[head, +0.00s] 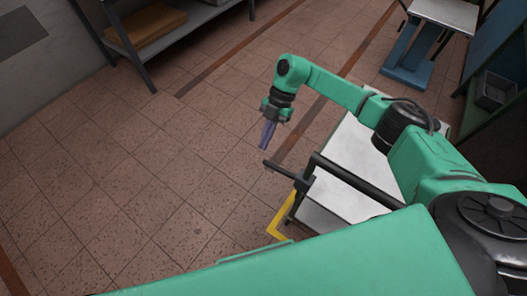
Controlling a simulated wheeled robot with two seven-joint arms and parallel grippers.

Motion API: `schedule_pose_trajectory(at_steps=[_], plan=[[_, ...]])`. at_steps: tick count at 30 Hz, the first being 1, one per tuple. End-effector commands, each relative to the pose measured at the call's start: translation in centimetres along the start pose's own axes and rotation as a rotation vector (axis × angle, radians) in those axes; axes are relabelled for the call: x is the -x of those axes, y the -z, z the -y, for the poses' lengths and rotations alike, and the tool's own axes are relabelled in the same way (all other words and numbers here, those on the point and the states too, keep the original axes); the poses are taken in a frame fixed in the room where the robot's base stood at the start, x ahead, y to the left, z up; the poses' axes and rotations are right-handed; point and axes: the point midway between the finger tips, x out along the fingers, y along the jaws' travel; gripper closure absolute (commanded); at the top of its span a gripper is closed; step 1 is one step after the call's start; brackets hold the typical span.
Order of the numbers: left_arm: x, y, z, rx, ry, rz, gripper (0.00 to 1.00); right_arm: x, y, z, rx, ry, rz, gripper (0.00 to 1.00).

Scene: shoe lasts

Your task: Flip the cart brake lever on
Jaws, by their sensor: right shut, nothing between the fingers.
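The cart (365,158) stands right of centre, with pale shelves and a black push handle (350,178). A short dark lever (282,171) sticks out to the left from a block at the handle's corner; it looks like the brake lever. A yellow bent bar (284,217) shows below it. My right gripper (266,141) is shut and empty, pointing down, just above and left of the lever's tip in the picture. It appears apart from the lever; the exact depth gap is hard to tell. My left gripper is not in view.
Open tiled floor (140,190) lies to the left. A grey shelf rack (190,25) with a brown box (148,27) stands at the back left. A blue stand with a pale top (444,13) and a grey bin (494,92) are at the right.

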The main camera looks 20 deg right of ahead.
Motion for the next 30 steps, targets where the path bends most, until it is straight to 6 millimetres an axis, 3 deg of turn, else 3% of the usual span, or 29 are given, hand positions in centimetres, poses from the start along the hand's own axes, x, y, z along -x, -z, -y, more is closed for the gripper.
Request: schedule_pose_trajectory(at_steps=[1, 6, 11, 30], plan=[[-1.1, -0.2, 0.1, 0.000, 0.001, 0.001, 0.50, 0.7, -0.5, -0.3, -0.002, -0.005, 0.003, 1.00], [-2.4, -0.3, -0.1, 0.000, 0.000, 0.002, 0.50, 4.4, -0.5, -1.1, -0.001, -0.004, 0.002, 1.00], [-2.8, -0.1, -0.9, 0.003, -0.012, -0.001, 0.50, 6.3, -0.3, -1.3, -0.001, -0.001, -0.001, 1.00], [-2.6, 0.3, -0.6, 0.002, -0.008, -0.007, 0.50, 6.5, -0.2, -1.3, -0.001, 0.000, -0.002, 1.00]])
